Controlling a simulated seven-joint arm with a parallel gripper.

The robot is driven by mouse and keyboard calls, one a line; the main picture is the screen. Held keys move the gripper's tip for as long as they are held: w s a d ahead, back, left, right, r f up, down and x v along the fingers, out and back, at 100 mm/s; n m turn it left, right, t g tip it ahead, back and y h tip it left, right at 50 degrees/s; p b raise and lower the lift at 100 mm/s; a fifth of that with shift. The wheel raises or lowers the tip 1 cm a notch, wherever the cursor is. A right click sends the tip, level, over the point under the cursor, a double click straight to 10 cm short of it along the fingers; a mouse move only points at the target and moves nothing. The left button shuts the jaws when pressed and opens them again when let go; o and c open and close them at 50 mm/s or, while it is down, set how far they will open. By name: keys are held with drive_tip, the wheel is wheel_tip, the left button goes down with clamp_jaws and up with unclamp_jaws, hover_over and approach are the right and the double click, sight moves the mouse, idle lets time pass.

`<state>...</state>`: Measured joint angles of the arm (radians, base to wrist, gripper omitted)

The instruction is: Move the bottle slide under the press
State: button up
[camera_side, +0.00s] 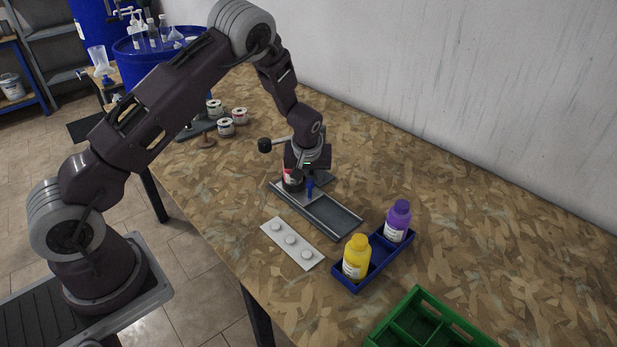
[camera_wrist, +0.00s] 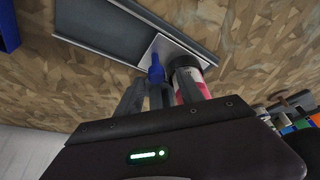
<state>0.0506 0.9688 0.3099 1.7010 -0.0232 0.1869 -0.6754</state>
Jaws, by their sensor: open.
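The slide is a pale square plate (camera_wrist: 165,53) with an upright blue handle (camera_wrist: 156,70), at one end of a grey rail track (camera_side: 330,213). The handle also shows in the side view (camera_side: 310,187). A red and white bottle (camera_wrist: 192,74) with a dark top stands beside the handle, partly hidden in the side view. My gripper (camera_side: 307,172) is open, pointing down just above this end of the track, its fingers around or close beside the handle; contact cannot be told. A dark knob on a short arm (camera_side: 265,145) sticks out left of my gripper, perhaps the press lever; the rest is hidden.
A white plate with several round pads (camera_side: 291,241) lies in front of the track. A blue tray (camera_side: 376,263) holds a yellow bottle (camera_side: 356,258) and a purple bottle (camera_side: 398,221). A green crate (camera_side: 421,318) is at the front. Small tins (camera_side: 227,128) stand behind. The table's right side is clear.

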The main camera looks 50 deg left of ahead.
drive_tip(key=v, duration=0.6)
drive_tip(key=shift+r, duration=0.3)
drive_tip(key=shift+s+d+r, duration=0.1)
drive_tip(key=shift+d+r, duration=0.05)
drive_tip(key=s+d+r+m+h, duration=0.1)
drive_tip(key=s+d+r, duration=0.1)
drive_tip(key=s+r, duration=0.3)
drive_tip(key=s+d+r+m+t+h, duration=0.1)
drive_tip(key=s+d+r, duration=0.15)
drive_tip(key=r, duration=0.45)
drive_tip(key=s+d+r+m+h, duration=0.1)
drive_tip(key=s+d+r, duration=0.1)
drive_tip(key=s+r, duration=0.4)
drive_tip(key=s+d+r+m, duration=0.2)
drive_tip(key=s+m, duration=0.1)
drive_tip(key=s, duration=0.6)
drive_tip(key=s+d+r+m+t, duration=0.1)
drive_tip(key=s+d+r+m, duration=0.1)
drive_tip(key=s, duration=0.8)
drive_tip(key=shift+s+d+r+m, duration=0.2)
drive_tip(key=shift+s+r+m, duration=0.05)
drive_tip(key=shift+r+m, duration=0.25)
